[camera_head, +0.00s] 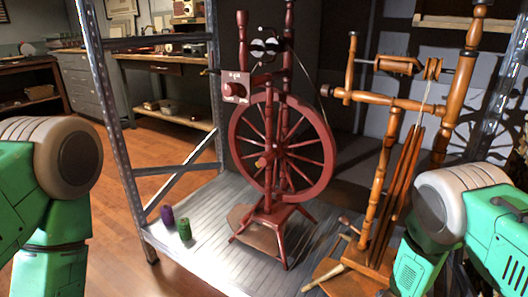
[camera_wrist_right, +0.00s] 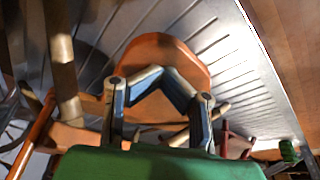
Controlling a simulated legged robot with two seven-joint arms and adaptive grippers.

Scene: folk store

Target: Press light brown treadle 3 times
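The light brown treadle (camera_head: 345,284) is a flat board at the foot of the light brown spinning wheel (camera_head: 372,215), at the lower right in the head view. In the right wrist view the treadle (camera_wrist_right: 180,50) is a rounded orange-brown board just beyond my fingers. My right gripper (camera_wrist_right: 163,73) has its fingertips together with nothing between them. The tips overlap the treadle in the picture; I cannot tell whether they touch it. My left gripper is out of view; only the green left arm shows.
A dark red spinning wheel (camera_head: 280,145) stands left of the light brown one on the grey metal platform (camera_head: 205,205). A purple spool (camera_head: 167,216) and a green spool (camera_head: 184,229) are near the platform's left edge. A metal post (camera_head: 112,120) rises at left.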

